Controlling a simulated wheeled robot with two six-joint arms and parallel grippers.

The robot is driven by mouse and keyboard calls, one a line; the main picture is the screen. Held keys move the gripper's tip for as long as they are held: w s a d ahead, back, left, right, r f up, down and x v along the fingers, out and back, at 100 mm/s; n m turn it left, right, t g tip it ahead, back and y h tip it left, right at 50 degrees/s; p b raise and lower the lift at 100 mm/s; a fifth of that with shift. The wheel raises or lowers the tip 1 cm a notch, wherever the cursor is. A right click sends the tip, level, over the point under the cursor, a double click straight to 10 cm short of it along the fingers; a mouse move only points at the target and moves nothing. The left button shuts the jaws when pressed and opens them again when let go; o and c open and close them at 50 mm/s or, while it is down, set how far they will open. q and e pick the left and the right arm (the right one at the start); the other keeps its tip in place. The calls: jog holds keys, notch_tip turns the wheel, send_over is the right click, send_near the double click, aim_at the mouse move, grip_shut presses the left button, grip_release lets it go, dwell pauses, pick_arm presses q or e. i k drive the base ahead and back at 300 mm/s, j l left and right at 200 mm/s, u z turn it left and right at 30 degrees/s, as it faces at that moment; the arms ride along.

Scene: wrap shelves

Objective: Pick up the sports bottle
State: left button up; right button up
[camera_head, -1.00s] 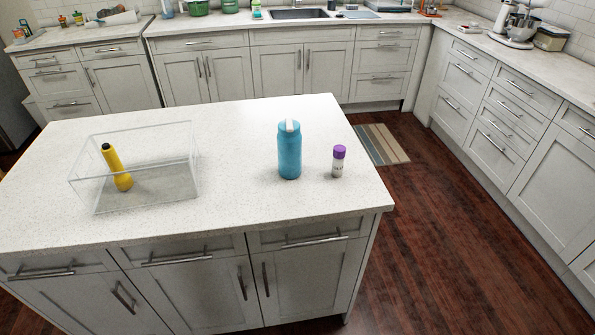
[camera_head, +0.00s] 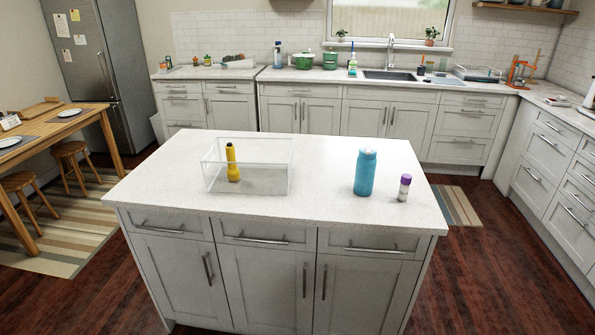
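The blue sports bottle (camera_head: 365,173) stands upright on the right part of the white kitchen island top (camera_head: 300,203). A small white bottle with a purple cap (camera_head: 404,188) stands just to its right, apart from it. A clear open-topped bin (camera_head: 265,183) sits on the left part of the island, with a yellow flashlight (camera_head: 233,164) upright or slightly tilted inside it. Neither of my grippers shows in the head view.
A wooden dining table (camera_head: 62,125) with stools and a striped rug (camera_head: 62,245) are at the left. A counter with a sink (camera_head: 390,76) runs along the back. Drawers line the right side. Dark wooden floor (camera_head: 490,285) is clear at the right of the island.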

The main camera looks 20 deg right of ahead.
aim_at(366, 165)
jog(key=l+u, duration=0.3)
jog(key=u, duration=0.2)
jog(key=l+u, duration=0.3)
jog(key=u, duration=0.2)
jog(key=l+u, duration=0.3)
jog(key=u, duration=0.2)
